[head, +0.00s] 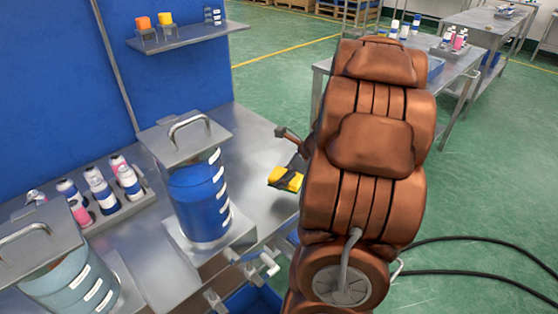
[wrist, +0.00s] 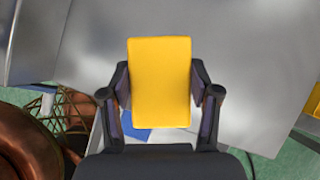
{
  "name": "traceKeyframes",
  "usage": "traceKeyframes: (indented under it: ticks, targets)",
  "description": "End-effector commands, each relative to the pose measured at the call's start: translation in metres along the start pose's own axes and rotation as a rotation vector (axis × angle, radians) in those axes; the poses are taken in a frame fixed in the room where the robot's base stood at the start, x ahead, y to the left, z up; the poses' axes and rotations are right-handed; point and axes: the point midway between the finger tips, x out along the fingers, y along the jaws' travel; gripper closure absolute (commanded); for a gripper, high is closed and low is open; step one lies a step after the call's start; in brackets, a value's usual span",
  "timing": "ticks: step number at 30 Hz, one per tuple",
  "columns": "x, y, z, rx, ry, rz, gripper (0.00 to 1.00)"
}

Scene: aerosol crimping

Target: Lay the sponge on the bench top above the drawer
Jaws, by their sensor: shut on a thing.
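The yellow sponge (wrist: 160,80) is held between the two fingers of my gripper (wrist: 160,95) in the wrist view. The fingers press on its left and right sides. Behind the sponge is the grey metal bench top (wrist: 245,60), with its near edge below. In the head view the sponge (head: 286,180) shows at the right end of the bench top (head: 262,135), beside my arm, which hides part of my gripper. I cannot tell whether the sponge touches the bench.
A blue-filled vessel (head: 200,200) with a handled metal lid stands left of the sponge. A rack of bottles (head: 135,205) and a second vessel (head: 75,280) are farther left. A blue bin (head: 255,300) is below the bench front. A shelf (head: 190,36) hangs on the blue wall.

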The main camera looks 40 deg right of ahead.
Motion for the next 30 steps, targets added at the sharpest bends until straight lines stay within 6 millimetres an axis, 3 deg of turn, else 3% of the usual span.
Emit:
traceKeyframes:
  ticks: [18, 24, 30]
  targets:
    - [0.031, -0.079, 0.033, -0.005, 0.001, 0.0, 0.57]
    - [0.04, -0.101, 0.043, -0.005, 0.001, 0.003, 0.57]
    - [0.044, -0.11, 0.047, -0.005, 0.0, 0.004, 0.57]
